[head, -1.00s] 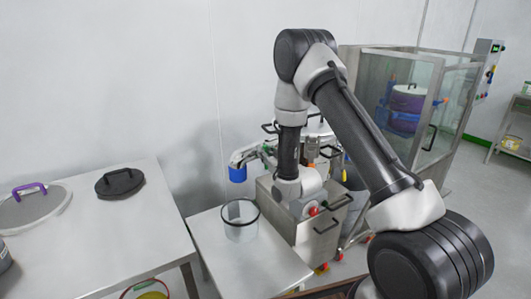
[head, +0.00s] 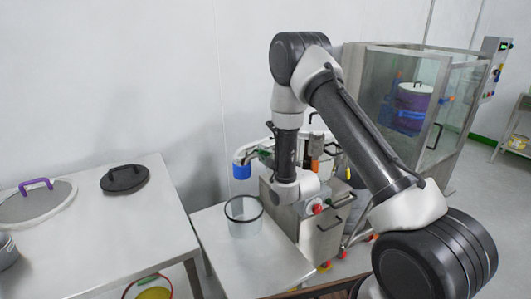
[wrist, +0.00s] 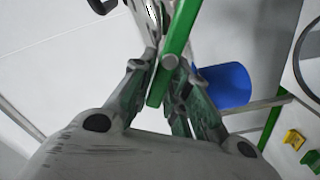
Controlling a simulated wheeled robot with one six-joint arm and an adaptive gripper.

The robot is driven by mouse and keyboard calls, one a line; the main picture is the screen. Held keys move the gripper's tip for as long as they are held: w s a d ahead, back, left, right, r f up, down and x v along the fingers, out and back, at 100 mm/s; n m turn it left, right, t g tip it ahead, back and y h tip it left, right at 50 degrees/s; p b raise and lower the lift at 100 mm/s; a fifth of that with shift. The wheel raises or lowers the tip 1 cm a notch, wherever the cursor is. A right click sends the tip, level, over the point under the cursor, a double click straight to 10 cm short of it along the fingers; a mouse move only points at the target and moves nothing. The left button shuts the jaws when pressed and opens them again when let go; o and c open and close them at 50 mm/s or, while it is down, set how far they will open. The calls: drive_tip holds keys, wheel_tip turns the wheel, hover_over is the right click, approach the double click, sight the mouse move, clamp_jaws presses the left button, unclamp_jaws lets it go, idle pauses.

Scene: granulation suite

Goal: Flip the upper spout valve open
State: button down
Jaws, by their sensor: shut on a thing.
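The upper spout (head: 250,152) is a grey pipe with a blue end (head: 242,171), beside the steel machine in the head view. The blue end also shows in the wrist view (wrist: 222,87). A green valve lever (wrist: 181,32) runs down between my fingers in the wrist view. My gripper (wrist: 166,68) is shut on this lever near its end. In the head view my gripper is small and partly hidden by my wrist, near the spout. The lever's pivot and the inside of the valve are hidden, so I cannot tell how far it is turned.
A clear container with a black rim (head: 243,216) stands on a low steel table (head: 262,262) below the spout. A steel box (head: 322,232) is close to its right. A black lid (head: 124,180) lies on the left table. A glass-walled enclosure (head: 450,125) stands behind right.

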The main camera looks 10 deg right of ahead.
drive_tip(key=n, duration=0.2)
drive_tip(key=f+n, duration=0.1)
drive_tip(key=n, duration=0.2)
drive_tip(key=shift+s+a+f+n, duration=0.1)
drive_tip(key=shift+a+f+n, duration=0.15)
drive_tip(key=shift+n, duration=0.15)
idle(0.4)
drive_tip(key=c, duration=1.4)
unclamp_jaws()
drive_tip(key=v, duration=1.2)
